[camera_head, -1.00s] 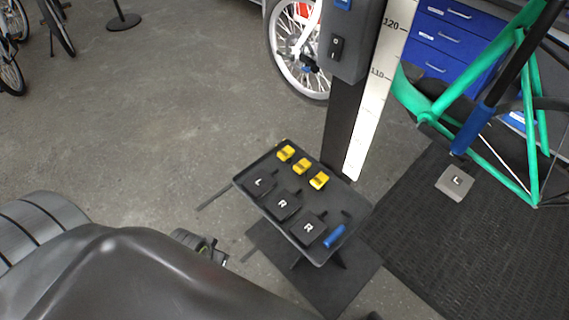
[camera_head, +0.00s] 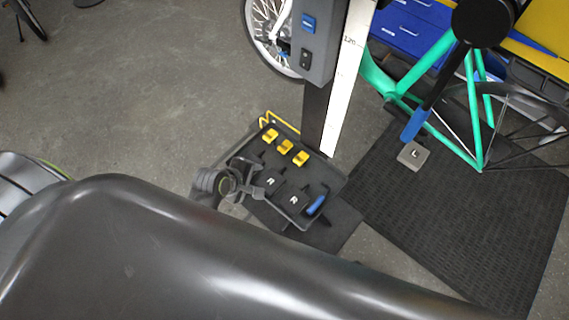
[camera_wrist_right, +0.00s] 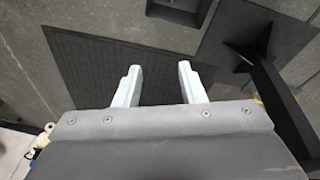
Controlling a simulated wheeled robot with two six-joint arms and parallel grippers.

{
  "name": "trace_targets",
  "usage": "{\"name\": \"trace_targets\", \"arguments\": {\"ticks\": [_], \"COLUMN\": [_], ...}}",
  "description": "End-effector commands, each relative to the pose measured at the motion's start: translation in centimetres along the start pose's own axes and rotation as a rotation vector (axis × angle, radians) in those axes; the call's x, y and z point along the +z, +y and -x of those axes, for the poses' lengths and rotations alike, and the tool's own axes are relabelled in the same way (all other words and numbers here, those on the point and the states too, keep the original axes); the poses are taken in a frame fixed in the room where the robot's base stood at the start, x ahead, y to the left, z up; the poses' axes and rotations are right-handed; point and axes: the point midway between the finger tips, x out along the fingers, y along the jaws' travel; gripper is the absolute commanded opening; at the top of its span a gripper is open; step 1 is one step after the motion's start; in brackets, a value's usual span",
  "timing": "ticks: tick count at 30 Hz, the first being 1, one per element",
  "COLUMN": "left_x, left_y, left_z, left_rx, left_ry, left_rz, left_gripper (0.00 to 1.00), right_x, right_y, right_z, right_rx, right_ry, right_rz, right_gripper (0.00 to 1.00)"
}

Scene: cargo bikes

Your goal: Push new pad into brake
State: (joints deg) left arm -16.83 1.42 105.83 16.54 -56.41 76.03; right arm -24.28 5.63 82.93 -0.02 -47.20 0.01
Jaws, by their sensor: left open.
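A dark tray (camera_head: 327,187) stands on a post foot in the middle of the head view. Two black pads marked R, one (camera_head: 271,181) left and one (camera_head: 294,201) right, lie on it. My left gripper (camera_head: 250,178) is open over the tray's left end, where it covers the pad marked L seen there earlier. I cannot tell whether its fingers are around that pad. My right gripper (camera_wrist_right: 158,82) shows in the right wrist view, its two pale fingers apart with nothing between them. I cannot make out a brake.
Yellow clips (camera_head: 285,147) and a blue piece (camera_head: 316,205) are on the tray. A grey column (camera_head: 318,40) with a scale rises behind it. A green bike frame (camera_head: 428,70) and a grey block marked L (camera_head: 413,155) stand right. Open floor lies left.

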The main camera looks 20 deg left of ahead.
Motion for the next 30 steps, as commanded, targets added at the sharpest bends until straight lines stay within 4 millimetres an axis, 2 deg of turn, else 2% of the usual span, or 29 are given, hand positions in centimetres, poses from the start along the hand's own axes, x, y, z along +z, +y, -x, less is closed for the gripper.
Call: {"name": "trace_targets", "arguments": {"ticks": [1,6,10,15,21,26,30], "left_x": [0.5,1.8,2.7,3.5,3.9,4.0,4.1], "left_y": [0.5,2.2,3.2,4.2,4.7,4.8,4.9], "left_z": [-1.3,-5.1,-7.6,-9.9,-11.0,-12.0,-13.5], "left_rx": [0.020,0.081,0.110,0.132,0.141,0.142,0.142], "left_ry": [-0.019,-0.086,-0.139,-0.194,-0.224,-0.228,-0.228], "left_rz": [0.112,0.529,0.836,1.144,1.313,1.332,1.331], "left_gripper": [0.47,0.47,0.47,0.47,0.47,0.47,0.47], "right_x": [1.5,6.3,10.2,14.1,16.3,16.7,17.0], "right_y": [-0.2,-0.8,-1.3,-1.8,-2.0,-2.1,-2.3], "right_z": [-1.6,-5.8,-8.0,-9.4,-10.0,-10.9,-12.4], "right_rx": [-0.003,-0.011,-0.017,-0.023,-0.026,-0.026,-0.026], "right_ry": [-0.018,-0.050,-0.071,-0.091,-0.101,-0.100,-0.101], "right_rz": [0.000,0.003,0.004,0.007,0.008,0.008,0.008], "right_gripper": [0.36,0.36,0.36,0.36,0.36,0.36,0.36]}}
